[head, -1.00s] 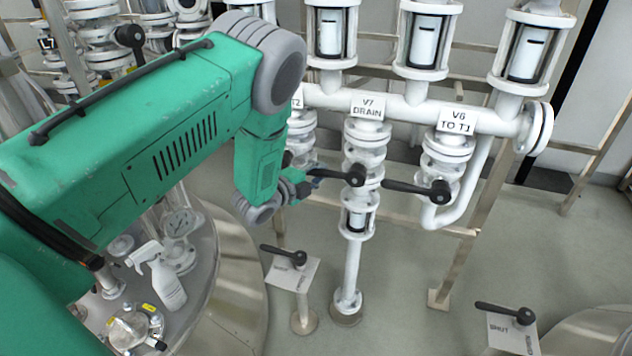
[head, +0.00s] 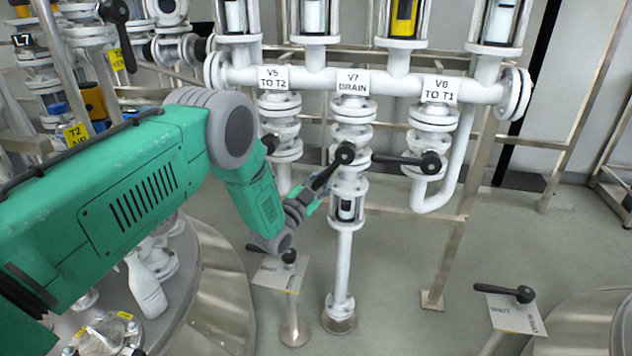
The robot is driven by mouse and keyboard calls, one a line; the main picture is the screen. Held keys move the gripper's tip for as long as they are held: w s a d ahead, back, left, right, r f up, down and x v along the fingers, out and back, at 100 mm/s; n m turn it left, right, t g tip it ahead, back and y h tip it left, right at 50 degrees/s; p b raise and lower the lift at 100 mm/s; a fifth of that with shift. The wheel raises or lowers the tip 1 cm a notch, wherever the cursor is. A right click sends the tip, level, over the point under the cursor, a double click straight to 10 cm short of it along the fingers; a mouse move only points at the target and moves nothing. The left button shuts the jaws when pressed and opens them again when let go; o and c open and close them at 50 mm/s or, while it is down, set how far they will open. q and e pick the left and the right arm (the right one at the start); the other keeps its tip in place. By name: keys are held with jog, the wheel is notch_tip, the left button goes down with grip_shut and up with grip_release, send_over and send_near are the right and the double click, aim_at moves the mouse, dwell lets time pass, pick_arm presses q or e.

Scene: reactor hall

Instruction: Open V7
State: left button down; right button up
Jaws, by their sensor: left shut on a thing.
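The V7 DRAIN valve (head: 349,130) is a white flanged valve on the vertical pipe under the V7 sign (head: 353,82). Its black lever (head: 329,169) runs from the round hub down and to the left, at a slant. My left gripper (head: 313,195) comes in from the left and is shut on the outer part of this lever; its fingers partly hide the lever's end. My right gripper is not in view.
V5 TO T2 (head: 281,120) is at the left, partly behind my arm. A pedestal plate with a lever (head: 275,272) stands below my gripper.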

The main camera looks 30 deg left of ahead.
pick_arm(q)
jog(key=shift+w+d+f+n+t+y+b, duration=0.25)
jog(key=shift+d+f+n+y+b, duration=0.35)
jog(key=shift+d+n, duration=0.6)
jog(key=shift+d+f+n+t+y+b, duration=0.4)
jog(key=shift+d+n+y+b, duration=0.3)
jog(key=shift+n, duration=0.95)
jog(key=shift+w+d+f+n+t+y+b, duration=0.2)
jog(key=shift+d+f+n+y+b, duration=0.3)
jog(key=shift+d+n+b, duration=0.7)
jog(key=shift+n+p, duration=0.35)
jog(key=shift+p, duration=0.05)
jog(key=c, duration=1.4)
grip_release()
jog(key=shift+a, duration=0.1)
jog(key=shift+w+r, duration=0.1)
jog(key=shift+r, duration=0.15)
jog(key=shift+a, duration=0.1)
jog(key=v, duration=1.2)
